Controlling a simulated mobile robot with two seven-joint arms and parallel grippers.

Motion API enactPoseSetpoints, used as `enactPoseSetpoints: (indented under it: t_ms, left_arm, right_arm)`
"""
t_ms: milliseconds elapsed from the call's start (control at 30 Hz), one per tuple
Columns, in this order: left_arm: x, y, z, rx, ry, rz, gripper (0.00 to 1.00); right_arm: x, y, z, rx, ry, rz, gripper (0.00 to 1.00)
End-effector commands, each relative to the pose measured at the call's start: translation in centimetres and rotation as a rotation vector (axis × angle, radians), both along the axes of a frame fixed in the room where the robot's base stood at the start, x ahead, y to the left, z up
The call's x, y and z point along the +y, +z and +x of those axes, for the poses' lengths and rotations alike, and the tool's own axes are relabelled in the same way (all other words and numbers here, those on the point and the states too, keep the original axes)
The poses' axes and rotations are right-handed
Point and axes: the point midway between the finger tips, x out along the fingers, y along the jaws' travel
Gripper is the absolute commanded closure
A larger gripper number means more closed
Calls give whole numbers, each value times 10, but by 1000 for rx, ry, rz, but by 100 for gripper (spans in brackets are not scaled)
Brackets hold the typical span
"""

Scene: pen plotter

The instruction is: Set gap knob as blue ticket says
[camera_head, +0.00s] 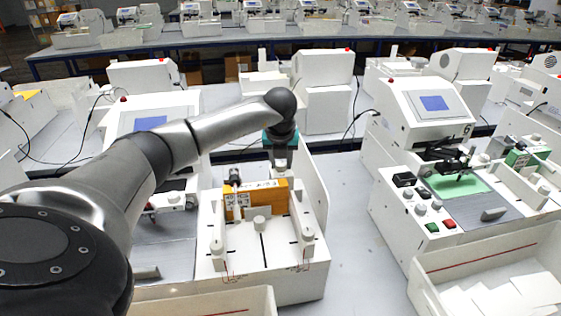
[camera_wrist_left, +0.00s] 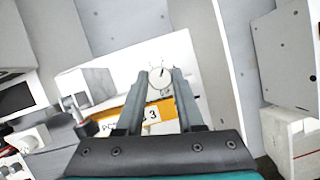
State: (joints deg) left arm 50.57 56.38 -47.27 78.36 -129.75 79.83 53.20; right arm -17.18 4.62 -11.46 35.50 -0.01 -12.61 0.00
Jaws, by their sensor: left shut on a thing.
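My left gripper (camera_head: 282,165) reaches down behind the orange block of the white machine in front of me. In the left wrist view its two fingers (camera_wrist_left: 160,82) are closed on the gap knob (camera_wrist_left: 160,75), a small round white knob with dark marks around it. I cannot read the knob's setting. The orange block (camera_head: 262,197) carries white labels; in the wrist view the orange panel (camera_wrist_left: 159,106) shows a "3", partly covered by the fingers. I cannot make out a blue ticket. My right gripper is not in view.
The machine's white bed (camera_head: 245,248) has several upright posts. A tall white side panel (camera_head: 311,188) stands close to the gripper's right. A second machine (camera_head: 425,110) with a blue screen and green pad stands at right. A bin of white cards (camera_head: 450,268) is at front right.

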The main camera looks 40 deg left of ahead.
Motion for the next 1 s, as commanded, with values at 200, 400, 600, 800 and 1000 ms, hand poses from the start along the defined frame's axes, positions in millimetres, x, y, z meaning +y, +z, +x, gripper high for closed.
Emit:
enactPoseSetpoints:
  t_ms: [200,400,600,800,1000]
  left_arm:
    - [-1,1,2,-4,128,0,100]
    - [-1,1,2,-5,194,0,100]
    - [0,2,2,-4,220,0,100]
    - [0,2,2,-4,222,0,100]
    - [0,2,2,-4,221,0,58]
  right_arm:
    - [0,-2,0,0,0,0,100]
    - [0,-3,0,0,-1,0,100]
    - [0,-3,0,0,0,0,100]
    - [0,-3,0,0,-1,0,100]
    - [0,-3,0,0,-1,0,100]
